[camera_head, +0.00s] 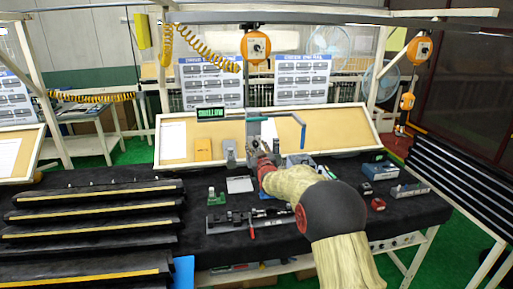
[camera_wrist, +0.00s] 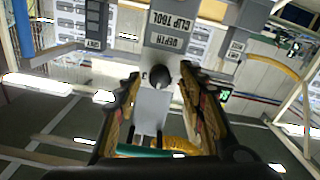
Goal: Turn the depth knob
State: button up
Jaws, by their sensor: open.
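The depth knob (camera_wrist: 160,77) is a dark round knob on the grey clip tool (camera_wrist: 172,27). In the wrist view, labels above the knob read "DEPTH" and "CLIP TOOL", upside down. My gripper (camera_wrist: 159,73) is open, with one finger on each side of the knob and gaps visible beside it. I cannot tell how deep the fingertips reach around it. In the head view my gripper (camera_head: 261,150) is at the clip tool's post (camera_head: 253,128), and it hides the knob. A green-lettered display (camera_head: 211,113) beside the tool seems to read "SHALLOW".
A blue-ended handle (camera_head: 302,132) sticks out right of the post. The black worktop (camera_head: 217,240) carries a green block (camera_head: 216,200), a dark fixture (camera_head: 240,218) and small boxes. Black strips (camera_head: 95,212) lie at left. Tan boards (camera_head: 345,133) stand behind.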

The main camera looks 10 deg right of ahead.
jog(key=shift+c, duration=1.1)
jog(key=c, duration=0.7)
grip_shut()
